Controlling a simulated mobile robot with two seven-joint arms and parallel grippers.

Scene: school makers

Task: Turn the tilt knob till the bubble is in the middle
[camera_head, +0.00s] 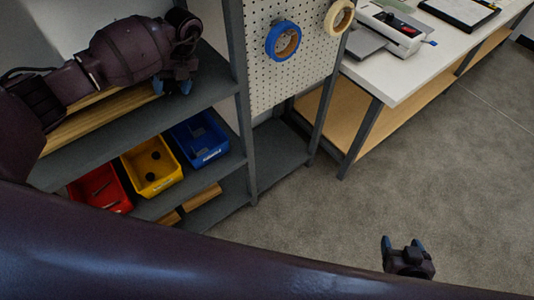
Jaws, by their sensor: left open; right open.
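I cannot make out a tilt knob or a bubble in the head view. My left gripper (172,86) is open, with its blue-tipped fingers pointing down in front of the upper grey shelf at the upper left. Nothing shows between its fingers. My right gripper (402,243) is open and empty over the bare floor at the lower right, with its blue-tipped fingers pointing up in the picture. Part of my own dark arm crosses the bottom of the view and hides what lies beneath it.
Red (99,188), yellow (152,184) and blue (213,159) bins stand on the lower grey shelf (233,163). Blue (271,42) and cream (330,18) tape rolls hang on a pegboard (300,72). A white-topped table (386,83) carries a machine (405,40). Grey floor (450,170) is clear.

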